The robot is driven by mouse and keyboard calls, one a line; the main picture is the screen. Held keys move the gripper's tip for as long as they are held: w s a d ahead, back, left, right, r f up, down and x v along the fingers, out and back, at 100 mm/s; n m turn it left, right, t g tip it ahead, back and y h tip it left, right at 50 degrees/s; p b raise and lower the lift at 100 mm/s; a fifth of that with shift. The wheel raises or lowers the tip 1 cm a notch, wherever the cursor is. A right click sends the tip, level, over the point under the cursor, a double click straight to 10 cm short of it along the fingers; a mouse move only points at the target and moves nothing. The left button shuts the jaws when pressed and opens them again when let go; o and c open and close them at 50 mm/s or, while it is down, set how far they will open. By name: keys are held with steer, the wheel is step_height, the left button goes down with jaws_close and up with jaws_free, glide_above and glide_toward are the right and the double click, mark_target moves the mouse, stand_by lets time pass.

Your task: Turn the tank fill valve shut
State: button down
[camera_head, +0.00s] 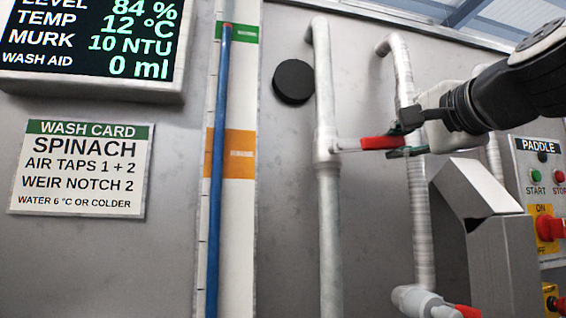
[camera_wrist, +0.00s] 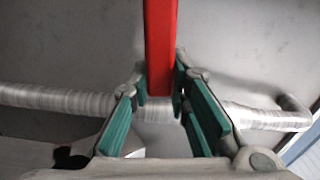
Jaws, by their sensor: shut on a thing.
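The fill valve's red lever (camera_head: 380,143) sticks out sideways to the right from a grey vertical pipe (camera_head: 327,220), roughly square to the pipe. My gripper (camera_head: 402,147) reaches in from the right and is shut around the lever's outer end. In the wrist view the red lever (camera_wrist: 161,45) runs down between the green finger pads of my gripper (camera_wrist: 160,95). The lever's very tip is hidden by the fingers in the head view. The valve body (camera_head: 325,146) sits on the pipe at the lever's left end.
A second pipe (camera_head: 420,225) stands behind my gripper, with another red-handled valve (camera_head: 435,305) at its foot. A grey metal hood (camera_head: 478,190) and the paddle switch panel (camera_head: 540,175) are at right. The display (camera_head: 90,40) reads level 84 %. A blue level column (camera_head: 216,170) stands left.

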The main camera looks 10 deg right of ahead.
steer(key=shift+f+m, duration=0.75)
steer(key=shift+m, duration=0.05)
steer(key=shift+f, duration=0.1)
steer(key=c, duration=1.5)
jaws_free()
steer(key=s, duration=1.2)
